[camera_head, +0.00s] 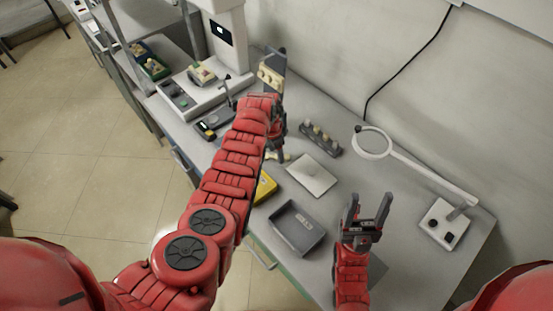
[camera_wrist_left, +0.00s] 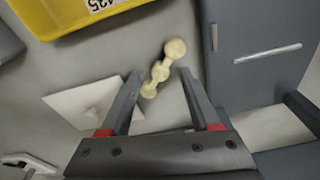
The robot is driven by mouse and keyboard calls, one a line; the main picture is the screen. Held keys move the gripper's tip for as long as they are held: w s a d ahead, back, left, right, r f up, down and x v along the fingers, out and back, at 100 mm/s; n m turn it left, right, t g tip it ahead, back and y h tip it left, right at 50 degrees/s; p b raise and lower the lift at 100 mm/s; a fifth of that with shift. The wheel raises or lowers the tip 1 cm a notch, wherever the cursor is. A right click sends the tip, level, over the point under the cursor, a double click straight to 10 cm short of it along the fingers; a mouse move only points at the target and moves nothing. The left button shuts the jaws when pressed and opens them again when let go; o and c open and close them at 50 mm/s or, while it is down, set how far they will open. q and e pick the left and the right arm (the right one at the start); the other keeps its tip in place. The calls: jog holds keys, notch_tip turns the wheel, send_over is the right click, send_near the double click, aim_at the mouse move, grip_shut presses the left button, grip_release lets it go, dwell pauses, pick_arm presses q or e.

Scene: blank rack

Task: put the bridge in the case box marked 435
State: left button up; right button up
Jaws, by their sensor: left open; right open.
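The bridge (camera_wrist_left: 163,68) is a small ivory piece of joined rounded lobes. In the left wrist view it lies between the fingertips of my open left gripper (camera_wrist_left: 156,82), and I cannot tell whether they touch it. In the head view the bridge (camera_head: 284,157) is partly hidden behind my left gripper (camera_head: 275,148), which points down at the bench. The yellow case box (camera_head: 264,187) is just nearer to me; in the left wrist view the yellow box (camera_wrist_left: 70,18) carries a white number label, cut off and inverted. My right gripper (camera_head: 368,212) is open and empty.
A grey tray (camera_head: 284,232) stands near the front edge, left of my right gripper. A white plate (camera_head: 313,175) lies behind it. A dark rack with pale pieces (camera_head: 320,139) and a magnifier lamp (camera_head: 373,143) are farther back. A white machine (camera_head: 205,87) stands back left.

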pick_arm(q)
jog(key=shift+w+f, duration=0.1)
jog(key=shift+f, duration=0.4)
jog(key=shift+r, duration=0.1)
jog(key=shift+c, duration=1)
grip_shut()
